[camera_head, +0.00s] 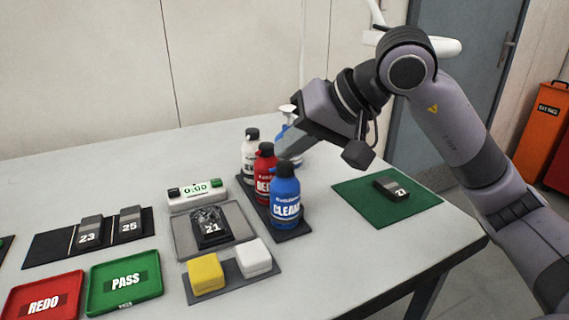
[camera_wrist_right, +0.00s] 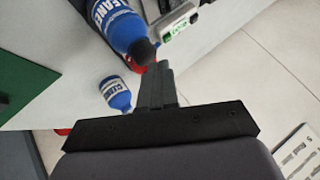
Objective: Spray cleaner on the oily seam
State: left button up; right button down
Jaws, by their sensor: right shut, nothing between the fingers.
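A blue CLEANER bottle (camera_head: 286,195) with a black cap stands at the front of the bottle row. Behind my right gripper (camera_head: 286,148), another blue bottle with a white spray top (camera_head: 288,112) is partly hidden. Two blue labelled bottles also show in the right wrist view, one large at the top (camera_wrist_right: 112,24) and one smaller (camera_wrist_right: 115,93). My right gripper (camera_wrist_right: 158,72) is shut and empty, pointing down among the bottles; contact cannot be told. My left gripper is out of view.
A red bottle (camera_head: 264,169) and a white bottle (camera_head: 249,152) stand close by. A timer (camera_head: 197,194), yellow block (camera_head: 205,274) and white block (camera_head: 253,257) surround the grey tray. Part 27 (camera_head: 391,188) lies on a green mat (camera_head: 365,206). PASS (camera_head: 125,282) and REDO (camera_head: 43,303) trays lie left.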

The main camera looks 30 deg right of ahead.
aim_at(291, 165)
jog(key=shift+f+b, duration=0.35)
dwell(0.3)
jog(key=shift+r, duration=0.1)
jog(key=shift+r+p, duration=0.65)
jog(key=shift+r, duration=0.05)
jog(key=shift+r+p, duration=2.35)
jog(key=shift+r, duration=0.65)
